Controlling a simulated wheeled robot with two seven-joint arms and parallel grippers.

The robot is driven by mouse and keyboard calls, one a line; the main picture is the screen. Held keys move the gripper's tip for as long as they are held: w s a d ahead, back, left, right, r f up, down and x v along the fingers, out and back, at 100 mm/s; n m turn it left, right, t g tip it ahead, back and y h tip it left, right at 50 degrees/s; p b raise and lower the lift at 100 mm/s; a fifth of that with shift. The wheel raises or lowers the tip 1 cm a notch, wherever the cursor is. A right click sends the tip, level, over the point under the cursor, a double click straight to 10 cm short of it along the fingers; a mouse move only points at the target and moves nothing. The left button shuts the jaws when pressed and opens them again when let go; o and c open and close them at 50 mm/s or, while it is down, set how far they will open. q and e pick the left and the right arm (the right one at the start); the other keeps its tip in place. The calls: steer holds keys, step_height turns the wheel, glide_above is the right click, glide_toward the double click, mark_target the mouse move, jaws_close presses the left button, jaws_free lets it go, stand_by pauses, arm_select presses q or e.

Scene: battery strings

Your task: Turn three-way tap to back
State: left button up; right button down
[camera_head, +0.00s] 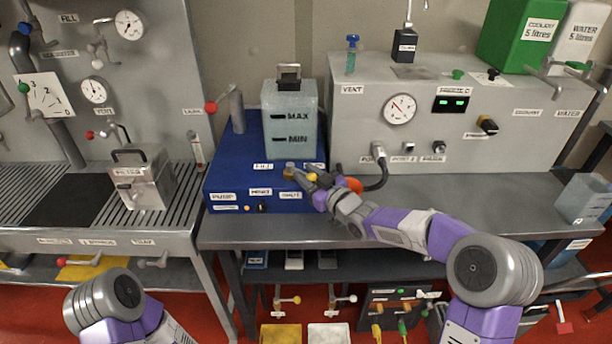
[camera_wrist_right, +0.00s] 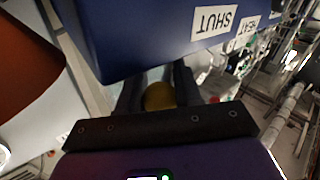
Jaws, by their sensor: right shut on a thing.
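The three-way tap (camera_head: 290,167) is at the front of the blue unit, below the clear tank marked MAX and MIN. Its small yellow part is mostly covered by my fingers. My right gripper (camera_head: 297,178) reaches it from the right and is shut on it. In the right wrist view, the tap's yellow rounded end (camera_wrist_right: 159,96) shows between the two dark fingers of my right gripper (camera_wrist_right: 158,92). Which way the tap points is hard to tell. My left arm shows at the bottom left; its gripper is out of view.
The blue unit (camera_head: 232,165) carries the tank (camera_head: 291,125) and white labels; one beside the gripper reads SHUT (camera_wrist_right: 214,22). A black hose (camera_head: 382,172) from the grey cabinet (camera_head: 345,110) runs close to my right wrist.

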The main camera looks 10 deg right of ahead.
steer(key=shift+f+y, duration=0.15)
steer(key=shift+y, duration=0.15)
steer(key=c, duration=0.8)
jaws_free()
steer(key=shift+w, duration=0.1)
steer(key=shift+d, duration=0.1)
steer(key=p+v, duration=0.1)
steer(key=v, duration=0.6)
steer(key=shift+s+d, duration=0.1)
steer(key=shift+s, duration=0.2)
